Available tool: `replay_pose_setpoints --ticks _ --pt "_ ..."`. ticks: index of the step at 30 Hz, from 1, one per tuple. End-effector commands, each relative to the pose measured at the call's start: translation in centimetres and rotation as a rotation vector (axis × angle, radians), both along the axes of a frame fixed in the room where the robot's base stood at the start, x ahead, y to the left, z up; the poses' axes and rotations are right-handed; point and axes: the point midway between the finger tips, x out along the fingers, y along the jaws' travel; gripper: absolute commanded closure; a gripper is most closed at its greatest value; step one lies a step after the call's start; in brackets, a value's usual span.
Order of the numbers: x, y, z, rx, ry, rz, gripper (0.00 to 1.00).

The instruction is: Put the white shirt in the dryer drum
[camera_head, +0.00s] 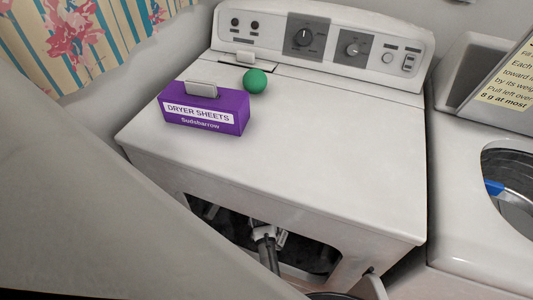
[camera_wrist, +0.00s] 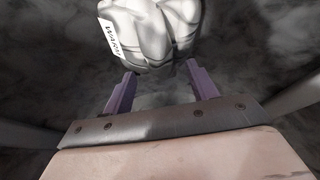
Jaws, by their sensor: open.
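The white dryer (camera_head: 300,115) fills the middle of the head view, and its dark front opening (camera_head: 315,255) is partly hidden by my arm. My gripper (camera_head: 262,235) is at that opening. In the wrist view my gripper (camera_wrist: 160,72) has its two purple fingers spread apart. A bunched white cloth (camera_wrist: 155,30), which looks like the white shirt, lies just past the fingertips and carries a tag reading "WARM". I cannot tell whether the fingers touch it. Mottled dark grey drum wall (camera_wrist: 50,60) surrounds it.
A purple dryer sheets box (camera_head: 204,108) and a green ball (camera_head: 255,80) sit on the dryer top. At right is a second machine with a round opening (camera_head: 510,170) showing something blue. A floral curtain (camera_head: 85,35) hangs upper left.

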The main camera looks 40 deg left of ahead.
Motion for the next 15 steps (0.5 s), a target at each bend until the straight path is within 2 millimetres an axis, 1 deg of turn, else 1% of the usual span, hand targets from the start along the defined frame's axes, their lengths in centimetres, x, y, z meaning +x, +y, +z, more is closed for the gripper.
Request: replay_pose_setpoints --ticks 4,5,8,9,10,15 --pt "0.0 0.1 1.7 0.001 -0.002 0.001 0.42" --pt "-0.2 -0.1 1.8 0.002 -0.002 0.000 0.42" --pt "-0.9 -0.4 3.6 0.001 -0.002 0.000 0.42" --pt "-1.3 -0.6 4.2 0.001 -0.002 0.000 0.42" --pt "-2.1 -1.0 3.7 -0.003 0.001 0.001 0.42" --pt "-5.7 -2.6 3.6 -0.003 0.001 0.001 0.42"
